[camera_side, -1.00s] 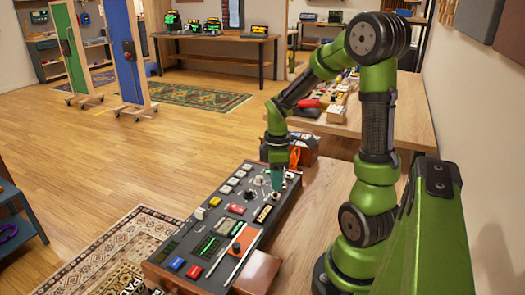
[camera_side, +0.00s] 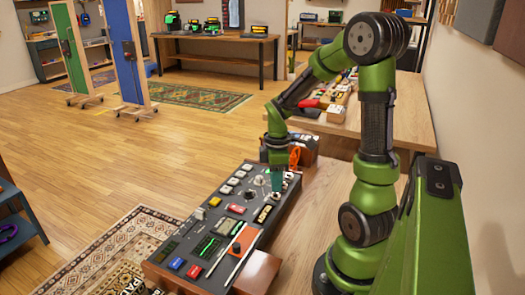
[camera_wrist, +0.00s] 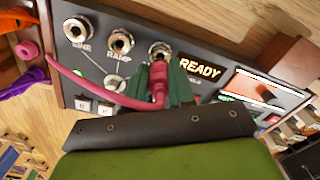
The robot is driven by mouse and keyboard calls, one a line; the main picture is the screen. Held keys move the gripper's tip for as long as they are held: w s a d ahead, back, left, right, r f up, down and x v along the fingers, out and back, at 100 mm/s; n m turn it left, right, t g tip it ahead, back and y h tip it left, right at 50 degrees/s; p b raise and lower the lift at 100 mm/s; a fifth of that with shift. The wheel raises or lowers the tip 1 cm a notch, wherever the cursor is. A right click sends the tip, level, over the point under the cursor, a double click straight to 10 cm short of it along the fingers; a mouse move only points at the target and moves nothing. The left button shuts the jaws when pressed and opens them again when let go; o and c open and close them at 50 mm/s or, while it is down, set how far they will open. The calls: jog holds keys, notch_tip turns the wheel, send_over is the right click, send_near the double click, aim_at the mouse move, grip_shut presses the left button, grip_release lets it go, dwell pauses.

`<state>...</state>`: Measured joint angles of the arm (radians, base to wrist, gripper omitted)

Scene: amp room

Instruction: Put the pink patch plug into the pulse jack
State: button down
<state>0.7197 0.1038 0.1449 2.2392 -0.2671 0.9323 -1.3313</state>
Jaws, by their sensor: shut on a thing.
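My gripper (camera_wrist: 163,88) is shut on the pink patch plug (camera_wrist: 158,82), with a green finger on each side of it. A pink cable (camera_wrist: 95,92) runs from the plug to the left. The plug's front end is at the lower edge of a silver jack (camera_wrist: 159,48), the third in the row; I cannot tell whether it is inside. That jack's label is hidden. Jacks marked SINE (camera_wrist: 75,30) and RAMP (camera_wrist: 120,42) are left of it and empty. In the side view my gripper (camera_side: 276,182) points down over the far end of the dark panel (camera_side: 185,240); the plug is too small to make out there.
A READY display (camera_wrist: 199,70) is just right of the jack. Several buttons, knobs and an orange slider area (camera_side: 243,240) cover the panel. A pink ring (camera_wrist: 27,49) and purple cable (camera_wrist: 22,82) are at far left. Bare wooden table (camera_side: 310,215) lies right of the panel.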

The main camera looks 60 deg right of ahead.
jog(key=shift+f, duration=1.05)
dwell(0.9)
jog(key=shift+c, duration=2.4)
grip_release()
jog(key=shift+r, duration=0.1)
jog(key=shift+r, duration=3.45)
